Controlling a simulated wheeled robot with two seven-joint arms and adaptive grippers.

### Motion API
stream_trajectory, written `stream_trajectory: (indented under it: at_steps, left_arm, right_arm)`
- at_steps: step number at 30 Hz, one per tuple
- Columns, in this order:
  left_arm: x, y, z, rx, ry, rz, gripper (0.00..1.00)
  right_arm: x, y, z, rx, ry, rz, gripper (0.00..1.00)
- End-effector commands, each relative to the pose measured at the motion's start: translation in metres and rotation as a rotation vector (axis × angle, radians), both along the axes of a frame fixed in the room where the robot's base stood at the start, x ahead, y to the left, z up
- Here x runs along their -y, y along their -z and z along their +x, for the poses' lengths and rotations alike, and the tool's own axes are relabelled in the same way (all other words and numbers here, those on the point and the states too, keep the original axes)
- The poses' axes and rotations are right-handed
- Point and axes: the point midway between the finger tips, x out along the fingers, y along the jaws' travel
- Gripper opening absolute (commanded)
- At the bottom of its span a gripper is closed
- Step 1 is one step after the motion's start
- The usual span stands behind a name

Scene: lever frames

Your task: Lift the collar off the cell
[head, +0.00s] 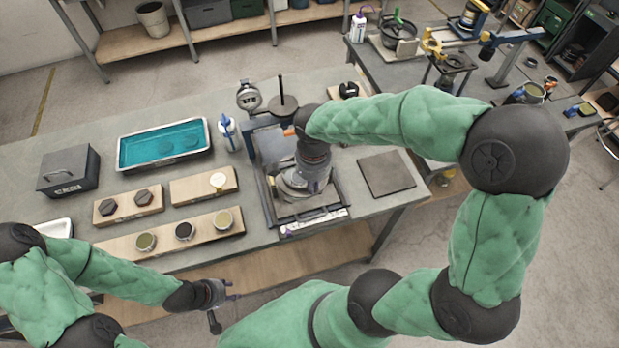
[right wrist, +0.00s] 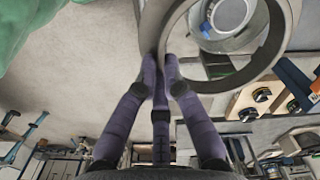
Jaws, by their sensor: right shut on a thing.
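The collar, a grey metal ring (right wrist: 277,50), is large at the top of the right wrist view. My right gripper (right wrist: 160,68) is shut on the collar's wall at the ring's near side. In the head view my right gripper (head: 306,183) points down over the framed tray and hides much of the collar (head: 289,186). A round metal part (right wrist: 228,18), seemingly the cell, shows inside the ring's outline. I cannot tell whether the collar still touches it. My left gripper (head: 222,297) hangs empty off the table's front edge with its fingers apart.
The framed tray (head: 336,190) lies on the grey table. A teal-filled tray (head: 165,146), a dark box (head: 68,170) and wooden boards with small parts (head: 172,232) stand to the left. A dial gauge stand (head: 250,97) rises behind. A flat dark plate (head: 386,174) lies right.

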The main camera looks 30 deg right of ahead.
Motion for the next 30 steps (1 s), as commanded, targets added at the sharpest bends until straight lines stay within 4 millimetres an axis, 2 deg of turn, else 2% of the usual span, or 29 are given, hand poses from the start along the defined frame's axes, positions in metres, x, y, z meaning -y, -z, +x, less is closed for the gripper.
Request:
stream_trajectory:
  at_steps: [1, 6, 13, 19, 30]
  left_arm:
    - [0.000, -0.003, 0.000, 0.000, 0.000, 0.000, 0.40]
    - [0.000, -0.006, 0.000, 0.000, 0.000, 0.000, 0.40]
    - [0.000, -0.010, 0.000, 0.000, 0.000, 0.000, 0.40]
    - [0.000, -0.013, 0.000, 0.000, 0.000, 0.000, 0.40]
    - [0.000, -0.028, 0.000, 0.000, 0.000, 0.000, 0.40]
  right_arm:
    - [-0.004, -0.009, -0.010, 0.005, -0.002, 0.000, 0.00]
    - [-0.014, -0.022, -0.043, 0.004, -0.002, 0.000, 0.00]
    - [-0.024, -0.036, -0.073, 0.003, -0.001, 0.000, 0.00]
    - [-0.028, -0.042, -0.084, 0.001, -0.001, 0.000, 0.00]
    - [-0.028, -0.061, -0.086, 0.000, 0.000, 0.000, 0.00]
